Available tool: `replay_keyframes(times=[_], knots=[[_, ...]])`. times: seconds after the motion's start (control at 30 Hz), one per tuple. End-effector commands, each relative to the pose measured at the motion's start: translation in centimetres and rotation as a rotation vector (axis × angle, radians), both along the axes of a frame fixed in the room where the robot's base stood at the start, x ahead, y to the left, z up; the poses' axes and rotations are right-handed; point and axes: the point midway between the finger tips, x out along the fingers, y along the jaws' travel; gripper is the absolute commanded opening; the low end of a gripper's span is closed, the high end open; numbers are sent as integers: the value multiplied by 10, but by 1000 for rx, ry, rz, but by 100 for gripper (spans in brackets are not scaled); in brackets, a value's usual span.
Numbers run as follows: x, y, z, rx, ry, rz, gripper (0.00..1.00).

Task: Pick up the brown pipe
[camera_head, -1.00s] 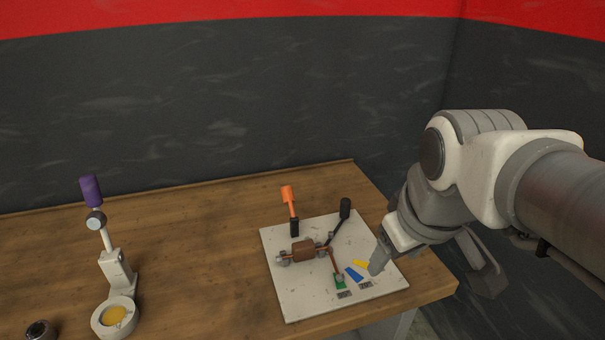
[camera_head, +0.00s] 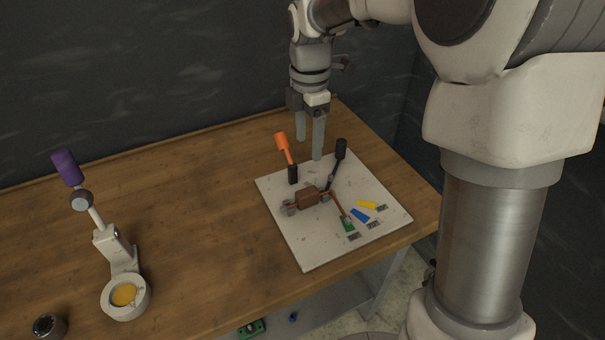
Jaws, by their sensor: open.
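The brown pipe (camera_head: 308,197) seems to be the thick brown cylinder lying across the white board (camera_head: 287,239), with a thin brown rod bent down from its right end to a green piece (camera_head: 347,224). Grey round supports hold it at both ends. My gripper (camera_head: 310,149) points down with its two fingers apart and empty. It is above the far edge of the board, behind the pipe, near the orange-handled lever (camera_head: 283,143) and the black-handled lever (camera_head: 340,149).
Blue (camera_head: 360,215) and yellow (camera_head: 367,204) pieces lie on the board's right. A white stand with a purple handle (camera_head: 67,167) and a dark round object (camera_head: 47,326) are at the left of the wooden table (camera_head: 190,225). The table between is clear.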

Motion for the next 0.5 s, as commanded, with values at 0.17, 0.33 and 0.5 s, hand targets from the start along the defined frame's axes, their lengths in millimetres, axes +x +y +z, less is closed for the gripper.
replay_keyframes(times=[0.17, 0.33, 0.5], knots=[[-2, 0, -36, -2, 8, 1, 72], [-2, 0, -73, -2, 6, 0, 72], [-1, 0, -103, -2, 4, 0, 72]])
